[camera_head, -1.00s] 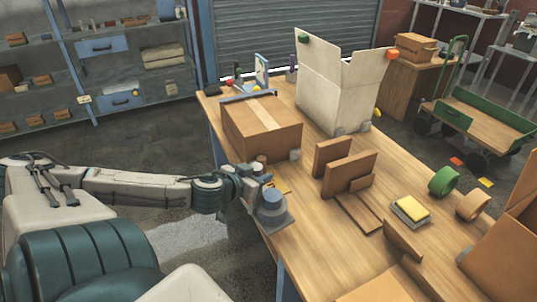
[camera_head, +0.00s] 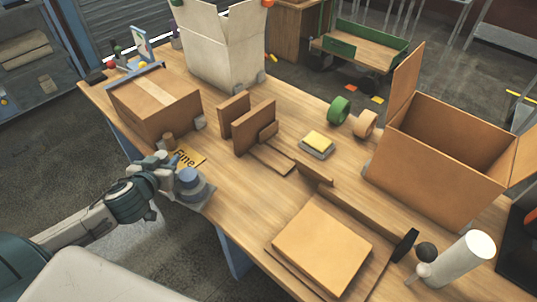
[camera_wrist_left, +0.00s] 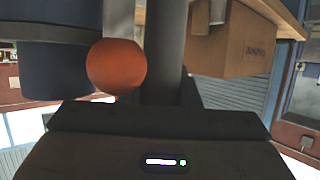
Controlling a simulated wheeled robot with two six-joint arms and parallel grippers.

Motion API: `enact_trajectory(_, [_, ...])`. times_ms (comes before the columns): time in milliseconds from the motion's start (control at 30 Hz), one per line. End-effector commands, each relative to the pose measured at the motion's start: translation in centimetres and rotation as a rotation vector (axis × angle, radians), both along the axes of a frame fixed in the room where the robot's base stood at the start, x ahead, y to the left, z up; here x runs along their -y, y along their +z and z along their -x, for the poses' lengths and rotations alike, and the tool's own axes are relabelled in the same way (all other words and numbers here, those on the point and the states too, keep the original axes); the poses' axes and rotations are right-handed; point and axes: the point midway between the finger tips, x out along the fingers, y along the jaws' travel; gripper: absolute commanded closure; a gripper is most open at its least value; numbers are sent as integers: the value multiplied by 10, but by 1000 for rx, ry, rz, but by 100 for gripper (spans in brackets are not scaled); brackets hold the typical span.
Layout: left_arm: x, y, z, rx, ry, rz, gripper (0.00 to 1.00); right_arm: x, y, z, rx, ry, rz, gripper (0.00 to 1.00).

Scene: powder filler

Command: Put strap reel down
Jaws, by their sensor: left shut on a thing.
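My left gripper (camera_head: 168,178) is at the near left edge of the wooden table, beside a blue-grey cylinder (camera_head: 188,180) on a grey base. In the left wrist view it is shut around an orange ball (camera_wrist_left: 116,66), with a dark blue cylinder (camera_wrist_left: 55,70) at left. Its fingertips are partly hidden in the head view. A green reel (camera_head: 339,110) stands on its edge at the table's far side, with a tan roll (camera_head: 364,124) beside it. I cannot tell which piece is the strap reel. My right gripper is not in view.
An open carton (camera_head: 440,150) and white roll (camera_head: 465,258) stand right. Bare tabletop (camera_head: 235,200) lies right of the gripper.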

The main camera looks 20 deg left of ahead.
Motion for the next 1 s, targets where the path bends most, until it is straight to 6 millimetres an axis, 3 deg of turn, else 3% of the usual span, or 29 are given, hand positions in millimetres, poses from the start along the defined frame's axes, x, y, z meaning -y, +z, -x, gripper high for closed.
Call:
enact_trajectory(367, [50, -9, -20, -5, 32, 19, 100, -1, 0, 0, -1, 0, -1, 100])
enact_trajectory(633, [102, -3, -42, -15, -6, 24, 100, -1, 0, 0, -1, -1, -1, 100])
enact_trajectory(867, [158, 19, -72, -15, -83, 29, 100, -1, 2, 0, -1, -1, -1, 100])
enact_trajectory(1000, [197, 51, -108, -9, -170, 32, 100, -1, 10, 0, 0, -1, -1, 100])
